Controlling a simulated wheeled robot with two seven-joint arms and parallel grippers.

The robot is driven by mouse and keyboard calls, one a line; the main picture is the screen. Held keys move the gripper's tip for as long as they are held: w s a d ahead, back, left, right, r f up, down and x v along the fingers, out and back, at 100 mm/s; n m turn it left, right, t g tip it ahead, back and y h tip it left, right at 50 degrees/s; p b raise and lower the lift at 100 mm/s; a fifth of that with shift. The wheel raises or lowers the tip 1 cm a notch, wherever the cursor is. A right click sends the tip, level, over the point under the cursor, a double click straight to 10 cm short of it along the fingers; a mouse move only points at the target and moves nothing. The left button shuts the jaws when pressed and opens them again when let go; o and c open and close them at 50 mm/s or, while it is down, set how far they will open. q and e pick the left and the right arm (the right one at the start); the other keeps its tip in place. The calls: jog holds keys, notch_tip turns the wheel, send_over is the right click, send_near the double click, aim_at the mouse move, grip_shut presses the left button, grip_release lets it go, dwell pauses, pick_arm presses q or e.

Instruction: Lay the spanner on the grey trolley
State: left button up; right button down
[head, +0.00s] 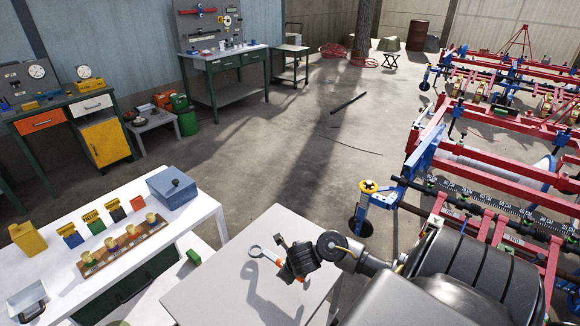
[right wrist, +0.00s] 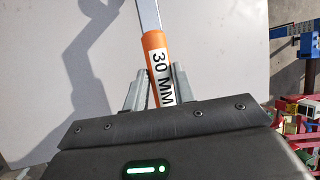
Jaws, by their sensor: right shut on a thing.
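The spanner (head: 267,256) has a metal ring end and an orange sleeve. In the right wrist view the spanner's sleeve (right wrist: 158,68) reads "30 MM". My right gripper (head: 291,271) is shut on the orange sleeve, and its fingers (right wrist: 157,85) flank the sleeve in the wrist view. The spanner is over the pale top of the grey trolley (head: 205,292), which also fills much of the wrist view (right wrist: 225,45). A shadow of the arm and spanner falls on the trolley top, apart from the spanner. My left gripper is not in view.
The trolley top looks bare. A white table (head: 50,284) to its left holds a blue box (head: 172,188), a wooden block with knobs (head: 124,243) and small coloured boxes. Red and blue machine frames (head: 480,170) stand to the right. Open concrete floor lies beyond.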

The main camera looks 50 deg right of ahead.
notch_tip(320, 180, down, 2)
jog(key=shift+f+b, duration=0.2)
jog(key=shift+b, duration=0.1)
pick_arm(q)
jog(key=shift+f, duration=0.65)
pick_arm(e)
jog(key=shift+s+r, duration=0.1)
jog(key=c, duration=1.1)
grip_release()
jog(key=shift+c, duration=0.2)
pick_arm(q)
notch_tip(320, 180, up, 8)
jog(key=p, duration=0.8)
pick_arm(e)
jog(key=v, duration=1.2)
